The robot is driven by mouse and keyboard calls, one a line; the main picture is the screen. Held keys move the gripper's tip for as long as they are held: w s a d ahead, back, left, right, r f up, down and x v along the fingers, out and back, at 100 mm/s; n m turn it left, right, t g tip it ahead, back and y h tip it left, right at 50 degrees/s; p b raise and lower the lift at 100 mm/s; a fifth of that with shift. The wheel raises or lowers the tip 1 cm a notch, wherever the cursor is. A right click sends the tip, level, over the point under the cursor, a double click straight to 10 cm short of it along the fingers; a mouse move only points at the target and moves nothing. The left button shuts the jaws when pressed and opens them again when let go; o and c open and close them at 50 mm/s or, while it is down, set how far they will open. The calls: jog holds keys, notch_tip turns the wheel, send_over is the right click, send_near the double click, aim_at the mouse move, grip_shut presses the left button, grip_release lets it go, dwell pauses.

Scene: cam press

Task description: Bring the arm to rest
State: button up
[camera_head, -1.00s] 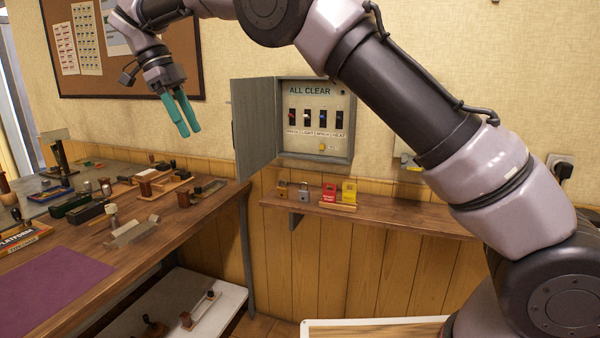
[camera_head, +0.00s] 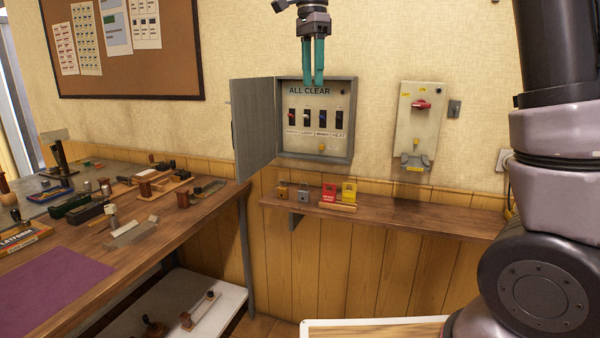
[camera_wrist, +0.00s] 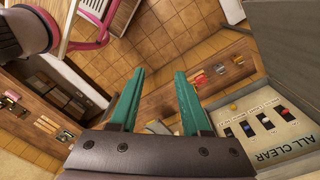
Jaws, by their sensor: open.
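My gripper (camera_head: 314,82) hangs with its two teal fingers pointing down, in front of the top of the grey wall box (camera_head: 352,120) marked ALL CLEAR. In the wrist view my gripper (camera_wrist: 162,85) shows its fingers spread apart with nothing between them. The upper arm links rise on the right of the head view and leave its top edge, so the middle of the arm is out of sight.
The box door (camera_head: 254,128) stands open to the left. A panel with a red handle (camera_head: 421,104) is on the wall to the right. A shelf (camera_head: 450,219) below holds padlocks and red and yellow tags. A workbench (camera_head: 150,262) with stamps stands at left.

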jog(key=s+d+n+t+y, duration=0.1)
jog(key=s+d+n, duration=0.1)
jog(key=s+d, duration=0.35)
jog(key=s+d+n+t+y, duration=0.1)
jog(key=s+d+n+t, duration=0.1)
jog(key=d, duration=0.7)
jog(key=s+d+f+n+t, duration=0.4)
jog(key=s+d, duration=0.3)
jog(key=s, duration=0.2)
jog(key=shift+s+d+f, duration=0.2)
jog(key=shift+f, duration=0.7)
